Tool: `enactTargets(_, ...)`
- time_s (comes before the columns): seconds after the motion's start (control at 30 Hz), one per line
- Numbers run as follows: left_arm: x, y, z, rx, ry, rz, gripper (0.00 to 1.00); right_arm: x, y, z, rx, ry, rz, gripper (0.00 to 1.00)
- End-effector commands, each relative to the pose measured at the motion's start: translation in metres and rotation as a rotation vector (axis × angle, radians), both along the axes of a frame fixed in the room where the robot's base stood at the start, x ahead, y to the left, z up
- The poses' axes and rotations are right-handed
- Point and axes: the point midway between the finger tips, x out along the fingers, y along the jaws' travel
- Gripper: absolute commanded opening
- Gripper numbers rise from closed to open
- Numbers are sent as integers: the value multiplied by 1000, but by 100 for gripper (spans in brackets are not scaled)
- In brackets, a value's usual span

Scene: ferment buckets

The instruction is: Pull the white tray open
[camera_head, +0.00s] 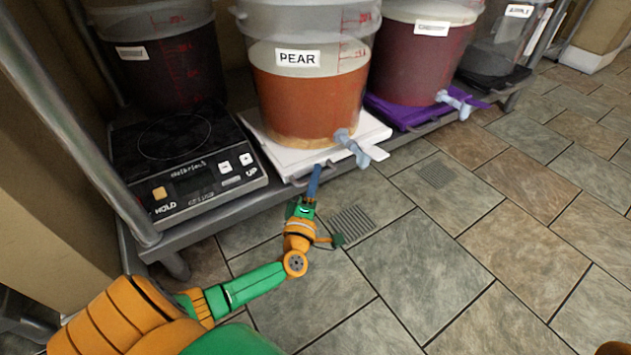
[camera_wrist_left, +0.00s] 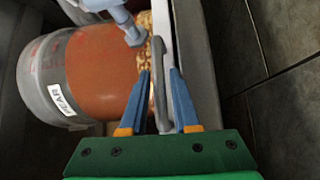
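The white tray (camera_head: 290,158) lies on the low cart shelf under the bucket labelled PEAR (camera_head: 308,95). In the left wrist view the tray's pale edge (camera_wrist_left: 162,22) runs beside the orange-filled bucket (camera_wrist_left: 95,60). A grey handle (camera_wrist_left: 158,80) stands out from the tray. My left gripper (camera_head: 316,170) is at the tray's front edge. In the left wrist view its blue fingers (camera_wrist_left: 159,78) are apart, one on each side of the handle, with narrow gaps showing. My right gripper is out of view.
A black scale (camera_head: 185,165) sits left of the tray. A purple tray (camera_head: 408,110) under a dark red bucket (camera_head: 415,50) sits right. A spigot (camera_head: 352,147) overhangs the white tray's front. The tiled floor (camera_head: 440,250) ahead is clear, with flat drain grates (camera_head: 352,222).

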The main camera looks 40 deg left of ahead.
Motion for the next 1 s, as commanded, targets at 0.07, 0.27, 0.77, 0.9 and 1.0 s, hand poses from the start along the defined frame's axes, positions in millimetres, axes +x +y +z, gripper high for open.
enactTargets(0.07, 0, 0, 0, 0, 0, 0, 30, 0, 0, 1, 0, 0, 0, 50)
enactTargets(0.27, 0, 0, 0, 0, 0, -1, 0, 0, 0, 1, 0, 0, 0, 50)
enactTargets(0.77, 0, -1, 0, 0, 0, -1, 0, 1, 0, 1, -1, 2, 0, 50)
enactTargets(0.9, 0, -1, 0, 0, 0, -1, 0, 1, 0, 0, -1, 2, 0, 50)
enactTargets(1.0, 0, -1, 0, 0, 0, -1, 0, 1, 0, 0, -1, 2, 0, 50)
